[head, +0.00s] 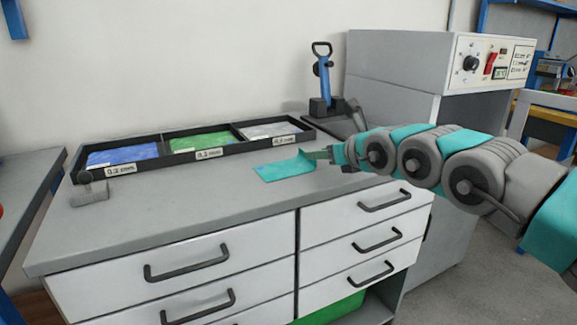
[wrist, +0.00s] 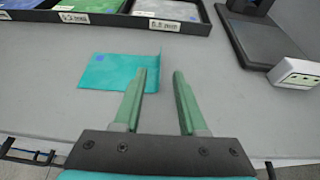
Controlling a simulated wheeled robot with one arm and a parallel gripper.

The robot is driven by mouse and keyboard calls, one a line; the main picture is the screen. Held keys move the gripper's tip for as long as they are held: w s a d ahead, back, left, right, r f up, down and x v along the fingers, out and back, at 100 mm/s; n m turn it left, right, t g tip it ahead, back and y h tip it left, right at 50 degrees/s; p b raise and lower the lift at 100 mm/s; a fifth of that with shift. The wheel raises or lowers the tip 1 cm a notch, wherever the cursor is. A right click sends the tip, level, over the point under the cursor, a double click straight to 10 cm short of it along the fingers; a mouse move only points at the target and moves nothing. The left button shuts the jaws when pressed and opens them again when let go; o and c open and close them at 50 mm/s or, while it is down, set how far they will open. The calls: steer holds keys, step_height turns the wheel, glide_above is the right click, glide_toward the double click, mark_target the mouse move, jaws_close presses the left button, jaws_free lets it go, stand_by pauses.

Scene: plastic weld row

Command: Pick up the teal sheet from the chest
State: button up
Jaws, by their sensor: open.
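The teal sheet (head: 283,168) lies on the grey top of the chest (head: 215,202), in front of the divided tray; its right end looks turned up. In the wrist view the sheet (wrist: 112,72) is left of centre, with a small blue mark near its upper left. In the head view my gripper (head: 319,155) is at the sheet's right end.
A black tray (head: 162,137) with blue, green and clear sheets stands at the back. A grey handled block (head: 89,190) sits at the left. A grey control cabinet (head: 400,70) stands right. The front top is clear.

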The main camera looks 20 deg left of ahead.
mark_target(284, 164)
steer(key=shift+p+x, duration=0.35)
steer(key=shift+x, duration=3.2)
jaws_close()
